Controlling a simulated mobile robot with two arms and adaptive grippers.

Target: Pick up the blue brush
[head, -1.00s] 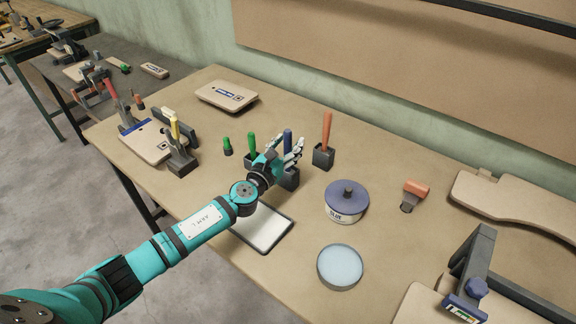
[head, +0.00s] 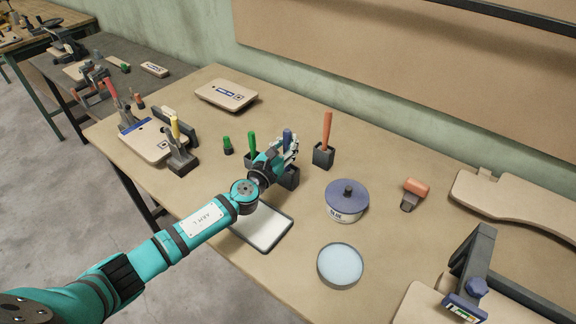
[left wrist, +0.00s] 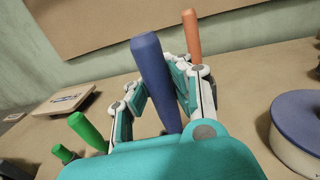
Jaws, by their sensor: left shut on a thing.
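The blue brush (head: 287,138) stands upright with its handle between the fingers of my left gripper (head: 284,153). The left gripper is shut on the handle. In the left wrist view the blue handle (left wrist: 152,75) rises between the two fingers (left wrist: 158,98), and its lower end is hidden by the gripper body. In the head view a dark holder (head: 290,178) shows just below the gripper. The hand hides the lower part of the brush. My right gripper is in neither view.
A green brush (head: 252,142) stands close on the left and an orange brush (head: 327,132) in its holder on the right. A glue pot (head: 346,201), a round blue dish (head: 340,265) and a white tray (head: 264,238) lie nearer. Bare table separates the pot from the orange scraper (head: 415,190).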

